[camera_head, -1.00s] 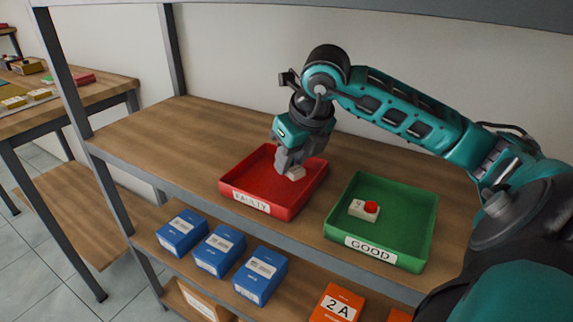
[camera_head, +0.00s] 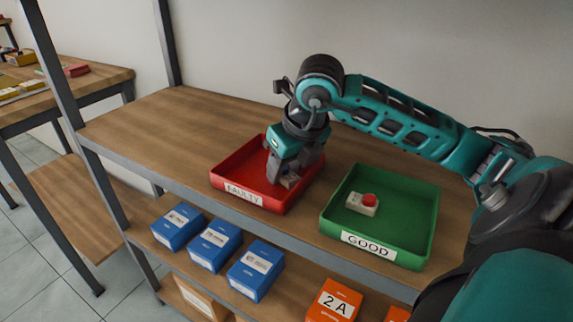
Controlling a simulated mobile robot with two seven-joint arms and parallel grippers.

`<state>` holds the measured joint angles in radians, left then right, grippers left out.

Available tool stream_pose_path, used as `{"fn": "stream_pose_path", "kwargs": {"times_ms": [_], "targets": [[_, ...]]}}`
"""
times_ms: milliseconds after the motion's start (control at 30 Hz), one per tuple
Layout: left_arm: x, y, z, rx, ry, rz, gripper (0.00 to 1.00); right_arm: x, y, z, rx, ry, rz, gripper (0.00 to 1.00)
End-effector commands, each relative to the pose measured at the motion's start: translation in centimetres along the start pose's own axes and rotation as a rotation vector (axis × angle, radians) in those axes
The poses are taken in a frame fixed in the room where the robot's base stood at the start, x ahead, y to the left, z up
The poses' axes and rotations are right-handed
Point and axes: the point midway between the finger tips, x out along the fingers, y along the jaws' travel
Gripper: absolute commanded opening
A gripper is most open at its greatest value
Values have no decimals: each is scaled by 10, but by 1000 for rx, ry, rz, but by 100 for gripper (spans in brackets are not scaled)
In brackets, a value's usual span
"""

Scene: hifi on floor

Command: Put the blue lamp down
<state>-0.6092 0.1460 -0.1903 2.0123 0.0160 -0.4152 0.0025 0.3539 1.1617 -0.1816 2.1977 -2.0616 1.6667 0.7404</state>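My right gripper (camera_head: 286,172) reaches down into the red tray labelled FAULTY (camera_head: 225,181), with its fingertips low near the tray floor. A small pale block (camera_head: 290,182), partly hidden by the fingers, sits between the fingertips. No blue shows on it from here, so I cannot confirm that it is the blue lamp. I cannot tell whether the fingers still press on it, or whether it rests on the tray floor. My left gripper is not in view.
A green tray labelled GOOD (camera_head: 369,245) stands to the right, holding a pale block with a red lamp (camera_head: 363,203). Blue boxes (camera_head: 215,245) and an orange box marked 2A (camera_head: 334,300) stand on the shelf below. The upper shelf (camera_head: 150,125) is clear on the left.

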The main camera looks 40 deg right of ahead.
Motion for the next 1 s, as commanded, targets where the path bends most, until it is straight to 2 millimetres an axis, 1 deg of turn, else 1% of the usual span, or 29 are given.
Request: {"fn": "stream_pose_path", "kwargs": {"times_ms": [33, 100, 300, 433, 567, 700, 800, 900, 1000], "targets": [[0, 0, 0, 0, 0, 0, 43, 0, 0, 0, 0, 0, 0, 51], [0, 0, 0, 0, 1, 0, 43, 0, 0, 0, 0, 0, 0, 56], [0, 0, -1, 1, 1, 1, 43, 0, 0, 0, 0, 0, 0, 56], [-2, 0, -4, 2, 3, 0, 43, -6, 0, 2, 0, -1, 0, 56], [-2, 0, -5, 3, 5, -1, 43, -27, 0, 2, -1, -6, -2, 56], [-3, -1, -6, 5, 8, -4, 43, -53, -1, 2, -1, -6, -3, 56], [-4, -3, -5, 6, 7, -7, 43, -66, 0, 2, 0, -3, 0, 56], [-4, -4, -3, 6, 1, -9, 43, -74, 0, 2, -1, -2, -1, 56], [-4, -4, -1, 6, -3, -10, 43, -78, 0, 1, 0, -1, -1, 56]]}}
